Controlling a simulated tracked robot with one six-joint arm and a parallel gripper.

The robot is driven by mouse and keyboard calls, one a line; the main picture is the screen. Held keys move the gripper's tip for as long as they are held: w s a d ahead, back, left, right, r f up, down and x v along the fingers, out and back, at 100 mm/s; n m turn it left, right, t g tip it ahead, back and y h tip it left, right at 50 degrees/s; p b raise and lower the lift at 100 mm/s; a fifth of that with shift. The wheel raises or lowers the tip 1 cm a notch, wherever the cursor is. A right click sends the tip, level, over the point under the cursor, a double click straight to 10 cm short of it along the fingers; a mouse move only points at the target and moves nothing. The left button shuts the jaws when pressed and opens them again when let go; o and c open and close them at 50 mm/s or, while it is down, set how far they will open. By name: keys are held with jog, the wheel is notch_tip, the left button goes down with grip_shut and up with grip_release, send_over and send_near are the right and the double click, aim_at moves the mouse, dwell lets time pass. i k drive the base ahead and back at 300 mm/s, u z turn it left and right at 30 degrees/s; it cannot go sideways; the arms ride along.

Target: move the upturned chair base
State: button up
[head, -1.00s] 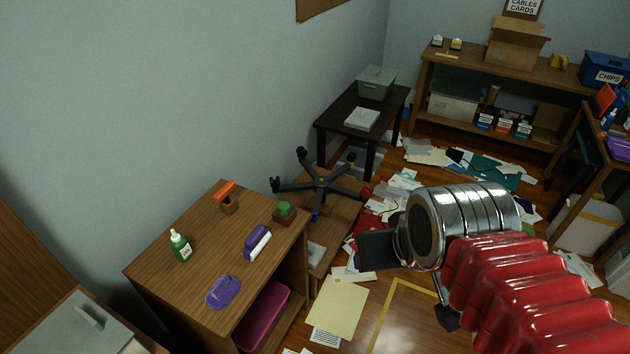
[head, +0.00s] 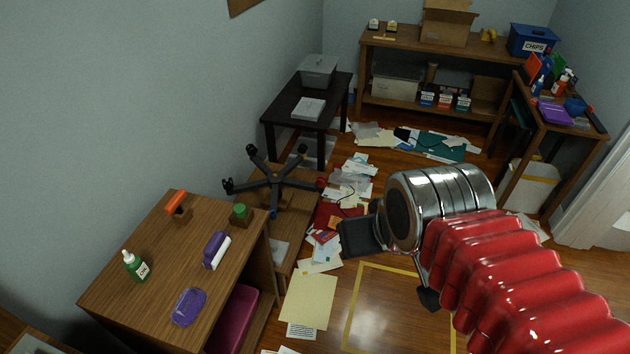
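The upturned chair base (head: 275,184) is a black star of several spokes with castors pointing up. It rests on or just above a low wooden surface (head: 300,215) between the wooden desk and the dark table. My gripper (head: 392,268) is at the end of my red-sleeved arm, right of the chair base and clearly apart from it, above the floor. Two dark finger parts show, one at the left and one below, spread apart. The wrist hides part of the gripper. Nothing shows between the fingers.
A wooden desk (head: 130,298) with a glue bottle (head: 135,266), a stapler-like purple item (head: 215,250) and a purple tray stands at front left. A dark table (head: 285,105) stands behind the chair base. Papers (head: 309,298) litter the floor. A yellow-taped floor area (head: 385,325) is mostly bare.

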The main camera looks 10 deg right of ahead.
aim_at(277, 181)
jog(key=z, duration=1.5)
jog(key=i, duration=2.6)
jog(key=u, duration=0.5)
